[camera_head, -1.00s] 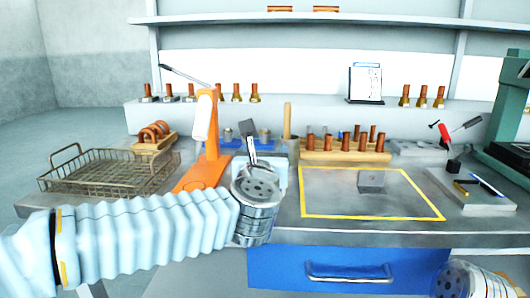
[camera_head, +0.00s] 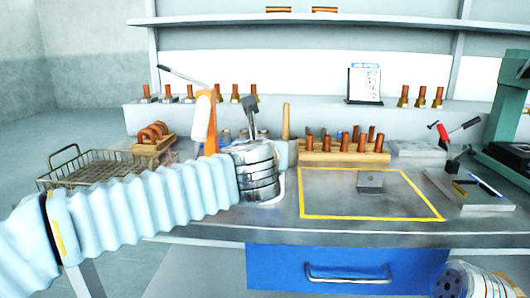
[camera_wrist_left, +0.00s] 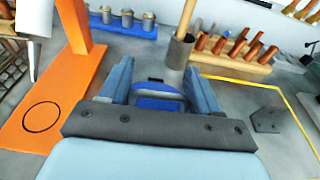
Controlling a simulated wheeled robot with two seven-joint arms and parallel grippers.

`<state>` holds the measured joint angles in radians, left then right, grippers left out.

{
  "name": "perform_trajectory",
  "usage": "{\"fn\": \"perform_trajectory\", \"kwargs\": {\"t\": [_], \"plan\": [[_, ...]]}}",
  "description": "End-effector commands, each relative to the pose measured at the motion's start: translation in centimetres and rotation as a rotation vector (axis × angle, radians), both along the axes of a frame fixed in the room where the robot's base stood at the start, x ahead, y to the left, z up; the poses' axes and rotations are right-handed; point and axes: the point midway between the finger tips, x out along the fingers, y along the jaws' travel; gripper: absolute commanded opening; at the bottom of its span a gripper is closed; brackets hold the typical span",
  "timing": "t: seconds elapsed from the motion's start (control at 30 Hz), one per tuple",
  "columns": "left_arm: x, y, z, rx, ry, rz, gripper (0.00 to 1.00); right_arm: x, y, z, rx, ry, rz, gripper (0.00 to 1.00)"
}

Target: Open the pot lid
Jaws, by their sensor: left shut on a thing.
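My left gripper (camera_wrist_left: 158,74) points down at the bench in the left wrist view. Its two blue-grey fingers are shut on a blue piece with a bar-like top (camera_wrist_left: 158,92), which looks like the handle of the pot lid. The fingers and my gripper's palm hide most of it. I cannot make out the pot body or tell whether the lid is seated or raised. In the head view my left wrist hides the fingers and what they hold. Only my right wrist shows at the lower right edge there; its fingers are out of frame.
An orange stand (camera_head: 206,120) is close left of my left wrist. A cup with a wooden stick (camera_wrist_left: 178,52) is just beyond the fingers. A wooden rack of copper pieces (camera_head: 345,155) and a wire basket (camera_head: 100,165) flank them. The yellow-outlined area (camera_head: 330,195) is mostly clear.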

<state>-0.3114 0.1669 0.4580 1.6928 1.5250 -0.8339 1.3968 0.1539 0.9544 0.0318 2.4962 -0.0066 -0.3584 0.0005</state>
Motion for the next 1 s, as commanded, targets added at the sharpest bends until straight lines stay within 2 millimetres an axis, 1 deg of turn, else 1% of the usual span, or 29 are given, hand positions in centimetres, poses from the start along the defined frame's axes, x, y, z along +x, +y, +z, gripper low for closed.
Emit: {"fn": "perform_trajectory", "kwargs": {"t": [0.03, 0.3, 0.5, 0.73, 1.0], "plan": [[0.3, 0.2, 0.3, -0.005, 0.034, 0.007, 0.08, 0.0, 0.0, 0.0, 0.0, 0.0, 0.0, 0.43], [1.3, 0.2, 0.9, -0.004, 0.231, 0.007, 0.08, 0.0, 0.0, 0.0, 0.0, 0.0, 0.0, 0.43], [1.9, 0.2, 1.2, -0.002, 0.335, 0.006, 0.08, 0.0, 0.0, 0.0, 0.0, 0.0, 0.0, 0.43], [2.1, 0.2, 1.3, 0.0, 0.394, 0.007, 0.08, 0.0, 0.0, 0.1, 0.0, 0.0, 0.0, 0.43], [2.2, 0.3, 1.4, 0.003, 0.405, 0.008, 0.08, 0.0, 0.0, 0.1, 0.0, 0.0, 0.0, 0.43]]}}
